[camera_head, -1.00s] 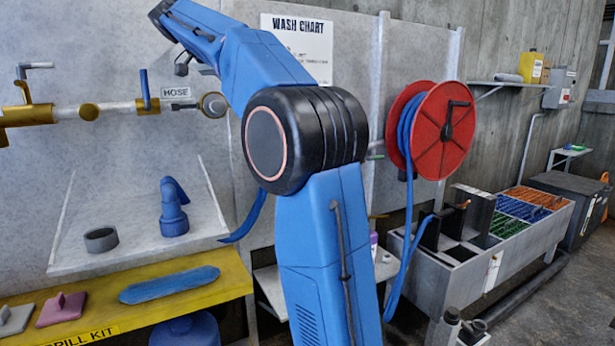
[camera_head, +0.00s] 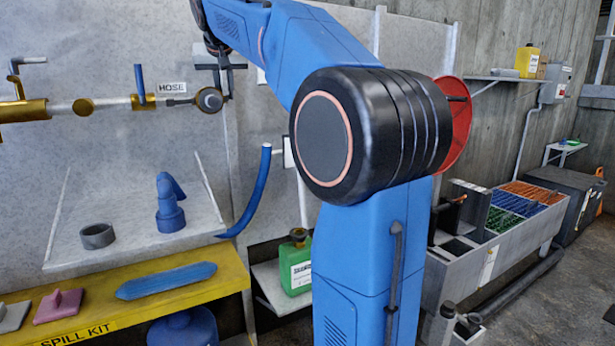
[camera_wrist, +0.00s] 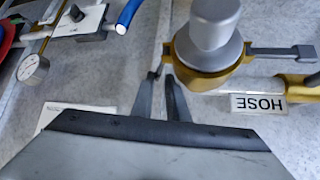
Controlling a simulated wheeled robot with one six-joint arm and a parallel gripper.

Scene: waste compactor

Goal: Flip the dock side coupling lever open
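The grey coupling (camera_head: 208,99) with a brass collar sits at the right end of the wall pipe, beside the HOSE label (camera_head: 172,88). In the wrist view the coupling (camera_wrist: 210,40) appears upside down, above and right of my fingers. A flat grey bar (camera_wrist: 283,53) runs right from its collar; I cannot tell whether this is the lever. A small brass lug shows on the collar's left side. My gripper (camera_head: 222,82) is at the coupling's right side. In the wrist view my gripper (camera_wrist: 160,77) has its fingertips a little apart, just below that lug, with nothing visibly held.
A blue-handled valve (camera_head: 141,85) sits on the pipe left of the coupling. A loose blue hose (camera_head: 255,190) hangs below right. The red hose reel (camera_head: 458,125) is mostly behind my arm. A shelf with a blue elbow (camera_head: 169,205) stands below the pipe.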

